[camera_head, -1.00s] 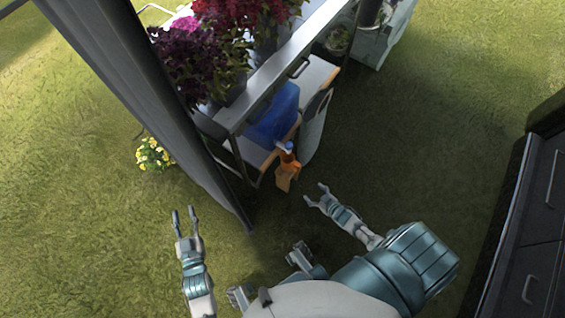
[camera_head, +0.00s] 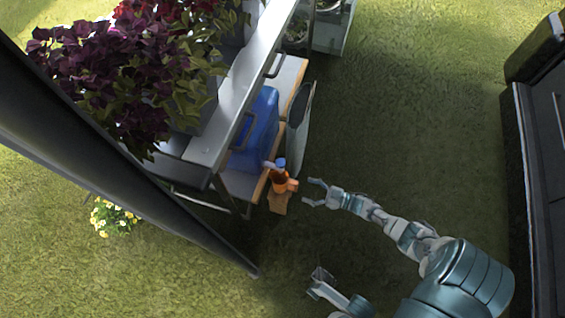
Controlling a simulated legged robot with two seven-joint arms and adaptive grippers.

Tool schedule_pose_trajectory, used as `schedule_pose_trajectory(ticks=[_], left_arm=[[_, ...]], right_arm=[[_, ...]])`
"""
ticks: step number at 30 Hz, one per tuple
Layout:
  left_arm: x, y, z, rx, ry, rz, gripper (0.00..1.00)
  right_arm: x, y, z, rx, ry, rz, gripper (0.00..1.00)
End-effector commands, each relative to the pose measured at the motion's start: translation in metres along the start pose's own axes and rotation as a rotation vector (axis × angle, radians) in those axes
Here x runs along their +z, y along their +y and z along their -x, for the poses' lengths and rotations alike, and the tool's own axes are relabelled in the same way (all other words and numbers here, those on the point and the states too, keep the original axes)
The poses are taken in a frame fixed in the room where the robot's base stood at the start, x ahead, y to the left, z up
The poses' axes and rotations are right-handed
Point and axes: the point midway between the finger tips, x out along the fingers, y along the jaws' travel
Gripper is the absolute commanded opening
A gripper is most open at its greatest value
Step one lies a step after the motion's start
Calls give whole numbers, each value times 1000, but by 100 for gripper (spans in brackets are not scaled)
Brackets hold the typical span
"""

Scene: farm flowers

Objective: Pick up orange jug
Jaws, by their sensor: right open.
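The orange jug (camera_head: 279,182) has a blue cap and stands at the near end of the cart's lower shelf, left of centre in the head view. My right gripper (camera_head: 314,192) is just to the right of the jug, with its fingers apart and pointing left toward it. A small gap shows between the fingertips and the jug, and nothing is between the fingers. The jug's base is hard to make out against the orange-brown shelf end.
A blue container (camera_head: 258,125) stands behind the jug on the shelf. A grey panel (camera_head: 301,115) leans beside the cart (camera_head: 232,105). Purple flowers (camera_head: 120,75) fill its top. A dark post (camera_head: 150,190) crosses at left. Open grass lies right, before a dark cabinet (camera_head: 515,170).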

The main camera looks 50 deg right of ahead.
Motion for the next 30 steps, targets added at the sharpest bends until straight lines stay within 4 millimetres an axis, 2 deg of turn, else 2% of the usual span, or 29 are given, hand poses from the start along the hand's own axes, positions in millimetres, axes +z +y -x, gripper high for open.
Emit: schedule_pose_trajectory(ticks=[3, 11, 20, 27, 28, 30], left_arm=[[3, 0, 1, 2, 5, 0, 40], [7, 0, 0, 5, 8, -2, 40], [11, 1, 2, 11, 22, -1, 40], [6, 2, -6, 16, 52, -1, 40], [6, 2, -6, 16, 51, -1, 40], [6, 2, -6, 15, 49, -1, 40]], right_arm=[[2, -1, -20, 0, -1, -2, 77], [0, 0, -38, -1, 0, 0, 77], [-1, 2, -80, -1, -2, -2, 77], [-3, 3, -85, 0, -2, -1, 77], [-3, 3, -85, 0, -2, -1, 72], [-3, 3, -85, 0, -2, -1, 54]])
